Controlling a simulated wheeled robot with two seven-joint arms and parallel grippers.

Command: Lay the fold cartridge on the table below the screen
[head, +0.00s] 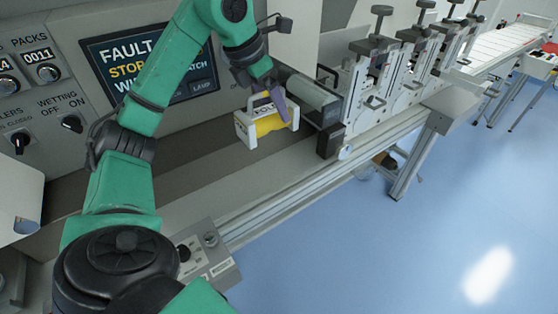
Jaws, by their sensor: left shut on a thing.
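The fold cartridge (267,124) is a small yellow roll-like body with white end frames and a handle on top. My left gripper (268,92) reaches in from the upper left and is shut on the cartridge at its top. The cartridge is slightly tilted in the picture, over the right part of the grey table (150,173); I cannot tell if it touches the surface. The screen (150,65) on the panel shows a fault message and is partly hidden by my left arm. My right gripper is not in view.
A grey cylinder housing (312,100) and a dark block (330,140) stand close right of the cartridge. Several clamp stations (370,85) follow farther right. Knobs (72,123) are on the panel at left. The table below the screen looks bare. A small control box (205,255) sits in front.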

